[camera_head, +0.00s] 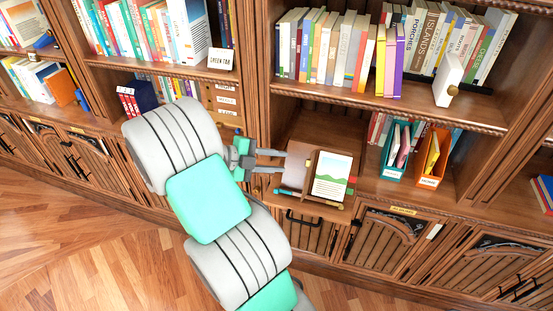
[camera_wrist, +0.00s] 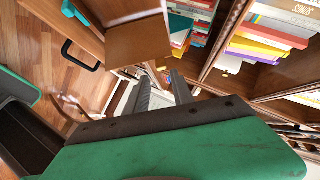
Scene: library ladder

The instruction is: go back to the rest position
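In the wrist view my gripper (camera_wrist: 162,78) also shows two separate grey fingers. A brown wooden panel or box (camera_head: 292,166) lies just beyond the fingertips; I cannot tell whether they touch it. My arm hides part of the shelves and floor.
Bookshelves run along the wall, with rows of books (camera_head: 325,50) above. A teal file holder (camera_head: 396,152) and an orange one (camera_head: 433,158) stand right of the picture. Cabinet doors (camera_head: 390,235) are below. The wooden floor (camera_head: 90,240) is clear at the left.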

